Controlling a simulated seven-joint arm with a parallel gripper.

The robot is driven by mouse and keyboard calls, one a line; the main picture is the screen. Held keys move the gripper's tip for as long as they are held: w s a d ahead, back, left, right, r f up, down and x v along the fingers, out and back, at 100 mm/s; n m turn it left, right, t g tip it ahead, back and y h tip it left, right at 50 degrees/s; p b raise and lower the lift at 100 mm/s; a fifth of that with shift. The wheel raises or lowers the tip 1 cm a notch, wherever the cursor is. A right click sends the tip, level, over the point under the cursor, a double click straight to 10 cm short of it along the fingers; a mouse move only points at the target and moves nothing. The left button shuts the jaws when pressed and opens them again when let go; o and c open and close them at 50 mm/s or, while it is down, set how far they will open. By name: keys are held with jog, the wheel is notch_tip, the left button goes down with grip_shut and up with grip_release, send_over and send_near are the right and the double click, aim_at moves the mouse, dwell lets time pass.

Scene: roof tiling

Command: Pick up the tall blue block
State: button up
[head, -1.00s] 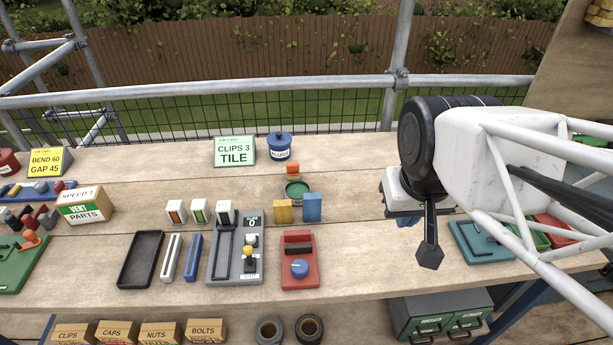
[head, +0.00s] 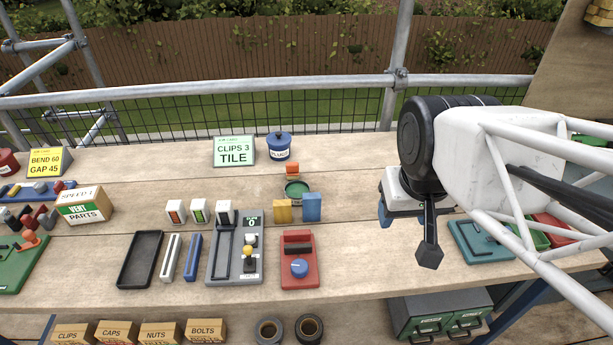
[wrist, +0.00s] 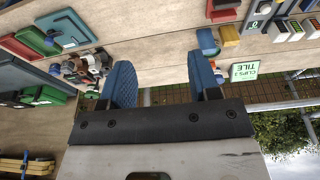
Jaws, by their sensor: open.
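The tall blue block (head: 312,207) stands upright on the bench, just right of a yellow block (head: 283,211). In the wrist view, which is turned upside down, the blue block (wrist: 207,38) shows beyond the right finger, beside the yellow block (wrist: 228,34). My gripper (head: 403,217) is to the right of the blue block in the head view, apart from it and partly hidden by my own arm. In the wrist view my gripper (wrist: 162,78) is open, with two blue fingers apart and nothing between them.
A red device with a blue knob (head: 299,262) is in front. A teal tray (head: 482,242) lies at the right. Bare bench lies between the blue block and my gripper.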

jog(key=shift+w, duration=0.1)
jog(key=m+g+y, duration=0.3)
jog(key=m+y, duration=1.1)
jog(key=m, duration=0.4)
send_near(312, 205)
jog(key=shift+w+a+f, duration=0.25)
jog(key=shift+a+f, duration=0.3)
jog(key=shift+w+a+f, duration=0.25)
jog(key=shift+a+f, duration=0.25)
jog(key=shift+f, duration=0.05)
jog(key=shift+x, duration=1.3)
jog(key=shift+x, duration=2.55)
